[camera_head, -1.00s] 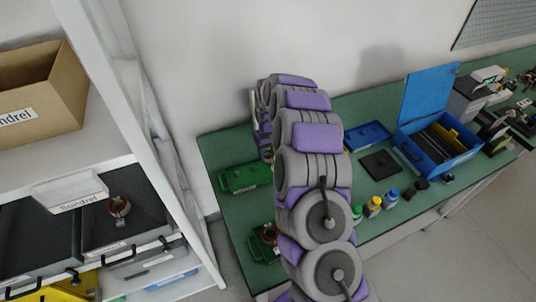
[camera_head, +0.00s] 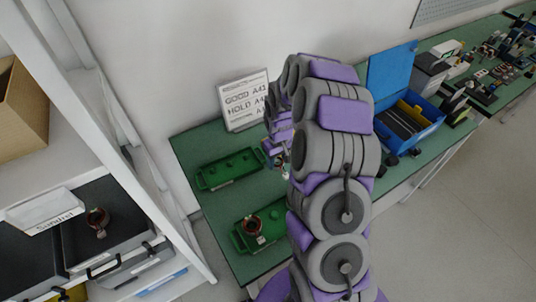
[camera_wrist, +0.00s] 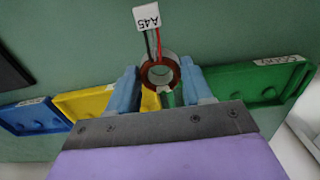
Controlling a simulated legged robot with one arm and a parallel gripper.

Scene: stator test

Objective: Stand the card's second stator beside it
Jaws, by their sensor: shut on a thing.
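My gripper (camera_wrist: 160,88) is shut on a copper-wound stator (camera_wrist: 174,66), one blue finger on each side; its white tag (camera_wrist: 148,17) reads A45. In the head view my gripper (camera_head: 276,152) is above the bench by the back green tray, mostly hidden by my arm. The white card (camera_head: 240,106) stands upright at the back; "GOOD A41" and a HOLD line show, the rest is hidden. Another tagged stator (camera_head: 252,220) sits in the front green tray (camera_head: 240,243). The back green tray (camera_head: 222,171) shows no stator.
In the wrist view, a blue tray (camera_wrist: 32,116), a yellow tray (camera_wrist: 85,104) and a labelled green tray (camera_wrist: 255,85) lie beyond the fingers. A shelf at left holds another stator (camera_head: 98,220) in a dark drawer (camera_head: 125,228). An open blue case (camera_head: 412,118) stands right of my arm.

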